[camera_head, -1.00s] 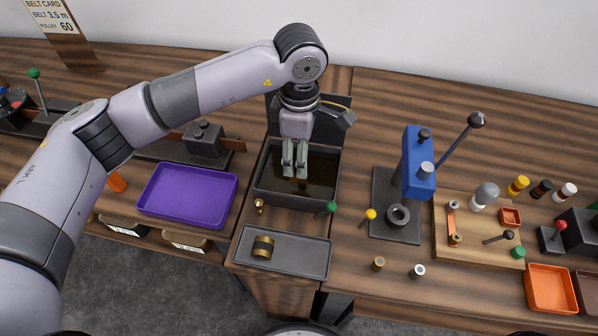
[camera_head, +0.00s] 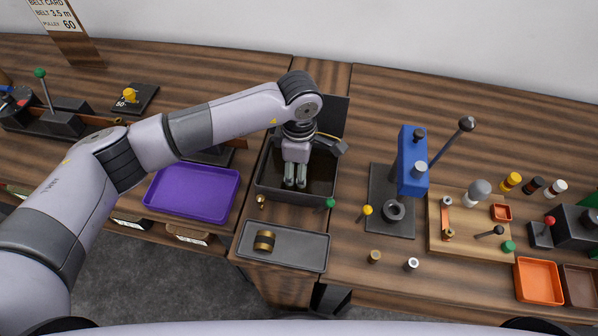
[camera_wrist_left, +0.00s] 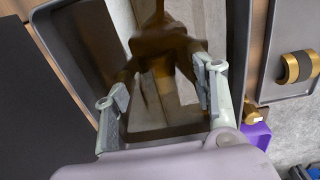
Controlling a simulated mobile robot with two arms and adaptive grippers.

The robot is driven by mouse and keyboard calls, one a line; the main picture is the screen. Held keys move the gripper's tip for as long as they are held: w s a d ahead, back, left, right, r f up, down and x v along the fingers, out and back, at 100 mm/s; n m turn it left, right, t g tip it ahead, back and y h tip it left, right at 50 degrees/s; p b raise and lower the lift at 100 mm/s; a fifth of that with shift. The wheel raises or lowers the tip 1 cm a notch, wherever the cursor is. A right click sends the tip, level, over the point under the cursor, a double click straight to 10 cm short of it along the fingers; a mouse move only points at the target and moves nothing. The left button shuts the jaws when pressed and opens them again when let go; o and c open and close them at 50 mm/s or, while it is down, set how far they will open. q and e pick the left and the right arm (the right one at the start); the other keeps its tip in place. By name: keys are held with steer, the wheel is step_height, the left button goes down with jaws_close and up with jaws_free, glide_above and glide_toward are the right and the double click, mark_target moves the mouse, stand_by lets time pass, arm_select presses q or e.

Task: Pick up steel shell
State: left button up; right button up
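My left gripper (camera_head: 295,183) points down inside a dark open tank (camera_head: 290,197) with a brown, mirror-like surface. In the left wrist view its two fingers (camera_wrist_left: 163,95) stand apart with nothing held between them. The brown shape beyond the fingers looks like a reflection of the gripper. I cannot single out a steel shell with certainty; nothing solid shows clearly in the tank. A small silver-rimmed cylinder (camera_head: 412,264) stands on the table at the front right. My right gripper is not in view.
A grey tray (camera_head: 300,250) in front of the tank holds a brass-and-black cylinder (camera_head: 264,240). A purple tray (camera_head: 190,191) lies left of the tank. A blue press (camera_head: 411,162) and a wooden board (camera_head: 470,240) stand to the right.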

arm_select(q)
steer(key=c, duration=1.1)
steer(key=shift+r, duration=0.15)
